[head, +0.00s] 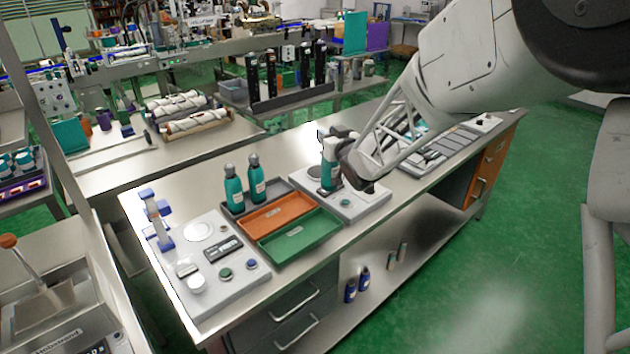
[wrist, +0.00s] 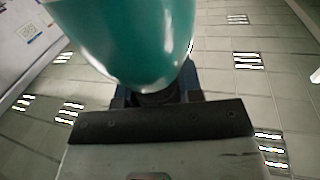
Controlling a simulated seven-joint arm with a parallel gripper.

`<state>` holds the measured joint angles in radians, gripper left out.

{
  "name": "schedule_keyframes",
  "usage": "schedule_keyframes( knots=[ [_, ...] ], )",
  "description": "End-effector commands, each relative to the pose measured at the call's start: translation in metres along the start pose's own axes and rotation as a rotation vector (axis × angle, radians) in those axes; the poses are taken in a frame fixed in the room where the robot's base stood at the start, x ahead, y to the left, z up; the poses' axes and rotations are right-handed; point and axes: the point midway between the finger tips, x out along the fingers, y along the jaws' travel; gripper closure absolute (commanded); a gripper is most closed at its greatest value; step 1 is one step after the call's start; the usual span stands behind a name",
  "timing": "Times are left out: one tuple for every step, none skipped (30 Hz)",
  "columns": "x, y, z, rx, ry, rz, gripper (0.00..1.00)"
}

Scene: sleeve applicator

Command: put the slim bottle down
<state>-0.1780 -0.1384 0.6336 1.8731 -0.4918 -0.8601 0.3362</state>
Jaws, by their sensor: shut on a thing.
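A slim teal bottle (head: 328,173) is upright in my gripper (head: 336,148), over the white station (head: 352,208) at the middle of the bench. My gripper is shut on it near its top. Whether its base touches the station I cannot tell. In the wrist view the teal bottle (wrist: 130,40) fills the upper middle, its narrow dark end at the gripper (wrist: 160,100). The fingertips are mostly hidden there.
Two teal bottles, one (head: 233,190) left of the other (head: 256,180), stand in a grey tray. An orange tray (head: 275,213) and a green tray (head: 300,237) lie in front. A white panel (head: 213,262) with small parts is at left. Bare bench lies behind the station.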

Motion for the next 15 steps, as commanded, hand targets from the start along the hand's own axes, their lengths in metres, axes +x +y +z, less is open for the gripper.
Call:
schedule_keyframes(
  knots=[
    [-0.003, -0.001, -0.001, 0.000, 0.001, 0.000, 1.00],
    [-0.004, -0.002, -0.001, 0.000, 0.001, -0.001, 1.00],
    [-0.007, -0.004, -0.001, 0.000, 0.001, -0.001, 1.00],
    [-0.010, -0.005, -0.001, 0.000, 0.001, -0.001, 1.00],
    [-0.013, -0.007, 0.000, 0.000, 0.001, -0.001, 1.00],
    [-0.018, -0.009, 0.001, 0.000, 0.000, -0.002, 1.00],
    [-0.022, -0.011, 0.001, 0.000, 0.001, -0.002, 1.00],
    [-0.027, -0.013, 0.000, 0.000, 0.001, -0.003, 1.00],
    [-0.033, -0.017, 0.001, 0.001, 0.001, -0.004, 1.00],
    [-0.038, -0.019, 0.002, 0.001, 0.001, -0.004, 1.00],
    [-0.044, -0.022, 0.002, 0.001, 0.002, -0.005, 1.00],
    [-0.052, -0.026, 0.003, 0.001, 0.002, -0.006, 1.00],
    [-0.058, -0.029, 0.004, 0.001, 0.001, -0.007, 1.00],
    [-0.064, -0.032, 0.004, 0.001, 0.002, -0.008, 1.00],
    [-0.073, -0.036, 0.006, 0.000, 0.001, -0.008, 1.00]
  ],
)
